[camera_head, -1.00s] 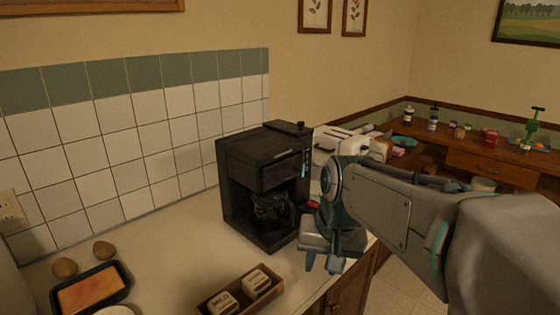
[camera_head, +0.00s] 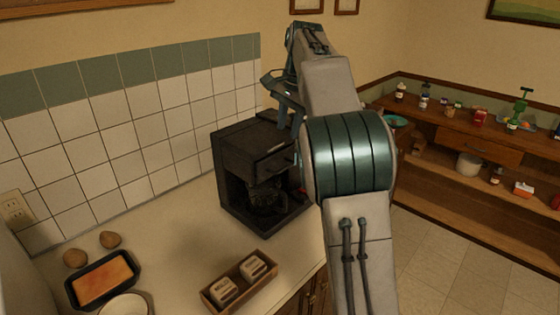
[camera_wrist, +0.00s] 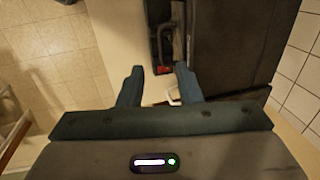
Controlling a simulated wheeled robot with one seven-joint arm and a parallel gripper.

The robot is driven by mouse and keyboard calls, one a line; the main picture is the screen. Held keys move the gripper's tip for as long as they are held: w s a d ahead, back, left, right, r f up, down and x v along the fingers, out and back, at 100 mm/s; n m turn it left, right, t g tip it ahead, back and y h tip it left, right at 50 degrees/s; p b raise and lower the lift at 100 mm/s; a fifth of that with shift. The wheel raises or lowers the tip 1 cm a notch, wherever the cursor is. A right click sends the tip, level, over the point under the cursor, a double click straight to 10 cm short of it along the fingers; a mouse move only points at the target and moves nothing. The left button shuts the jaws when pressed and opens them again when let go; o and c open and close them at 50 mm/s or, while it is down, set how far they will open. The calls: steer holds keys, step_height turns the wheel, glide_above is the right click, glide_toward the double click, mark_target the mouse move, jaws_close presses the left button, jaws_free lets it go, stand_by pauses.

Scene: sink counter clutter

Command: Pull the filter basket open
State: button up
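The black coffee maker (camera_head: 235,160) stands on the counter. Its filter basket (camera_head: 276,166) is the block in the upper front, above a dark glass carafe (camera_head: 268,200); it looks closed. My gripper (camera_head: 284,92) is above the machine's upper right side, partly covered by my arm. In the wrist view my gripper (camera_wrist: 159,80) is open with nothing between its fingers, over the machine's edge. The coffee maker's dark body (camera_wrist: 235,45) fills the upper right there. A dark handle-like part (camera_wrist: 165,40) and a small red spot lie ahead of the fingertips.
A wooden box (camera_head: 240,282) with small containers stands in front of the machine. A dark tray (camera_head: 103,279) and two round brown items sit at the left. The tiled wall (camera_head: 140,130) is close behind. A wooden shelf unit (camera_head: 475,150) with bottles stands at the right.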

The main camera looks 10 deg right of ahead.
mark_target(265, 158)
step_height(265, 158, down, 13)
steer(key=w+a, duration=0.1)
steer(key=w, duration=0.1)
steer(key=shift+a+p, duration=0.25)
steer(key=shift+p, duration=0.05)
jaws_close()
